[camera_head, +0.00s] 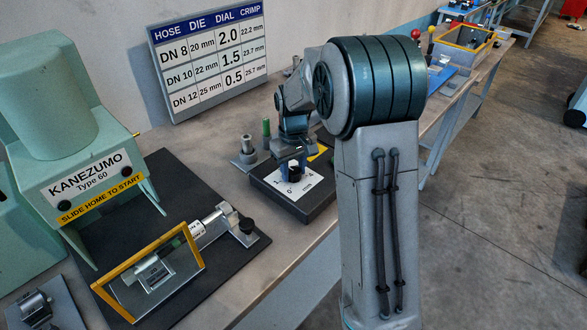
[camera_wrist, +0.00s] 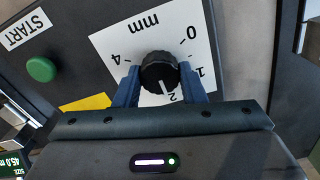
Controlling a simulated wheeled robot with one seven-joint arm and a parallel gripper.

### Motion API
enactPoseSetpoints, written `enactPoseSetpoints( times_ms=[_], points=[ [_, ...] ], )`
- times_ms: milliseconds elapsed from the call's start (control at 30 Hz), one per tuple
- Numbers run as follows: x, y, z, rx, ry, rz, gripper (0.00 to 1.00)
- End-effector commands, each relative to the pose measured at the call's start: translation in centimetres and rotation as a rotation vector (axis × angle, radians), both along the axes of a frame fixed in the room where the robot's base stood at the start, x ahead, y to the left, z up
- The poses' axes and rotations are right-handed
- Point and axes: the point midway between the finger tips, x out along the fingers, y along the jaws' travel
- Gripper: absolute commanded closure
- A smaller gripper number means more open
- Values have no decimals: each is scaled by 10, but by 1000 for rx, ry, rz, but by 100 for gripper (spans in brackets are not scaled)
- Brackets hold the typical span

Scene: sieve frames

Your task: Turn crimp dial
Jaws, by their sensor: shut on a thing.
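The crimp dial (camera_wrist: 159,72) is a black ridged knob with a white pointer line. It sits on a white scale plate (camera_wrist: 112,42) marked 0, 1, 2, 4 and mm. The pointer is at or very close to the 2. My gripper (camera_wrist: 160,76) has its blue fingers on both sides of the knob, shut on it. In the head view my gripper (camera_head: 292,163) reaches down over the dial (camera_head: 294,176) on its dark box (camera_head: 297,204). My arm stands in front and hides part of the bench there.
A green button (camera_wrist: 41,69) labelled START is beside the scale. A chart (camera_head: 210,58) lists hose, die, dial and crimp values; DN 8 has dial 2.0. The Kanezumo machine (camera_head: 80,135) and a yellow-framed guard (camera_head: 150,272) are at left.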

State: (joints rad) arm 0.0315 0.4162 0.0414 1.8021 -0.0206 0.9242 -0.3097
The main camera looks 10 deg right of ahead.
Motion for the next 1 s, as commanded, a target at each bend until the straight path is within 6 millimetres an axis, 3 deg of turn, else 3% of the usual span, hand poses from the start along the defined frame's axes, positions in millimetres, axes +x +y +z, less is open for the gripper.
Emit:
enactPoseSetpoints(
  times_ms=[200,233,300,667,767,1000],
  points=[
    [1,-1,1,-1,-3,-1,86],
    [1,-1,1,-1,-3,-1,58],
    [0,-1,1,-1,-3,-1,41],
    [1,0,5,0,-3,-1,41],
    [1,0,17,0,-5,-1,41],
    [2,-1,71,-1,-8,-2,41]
  ],
)
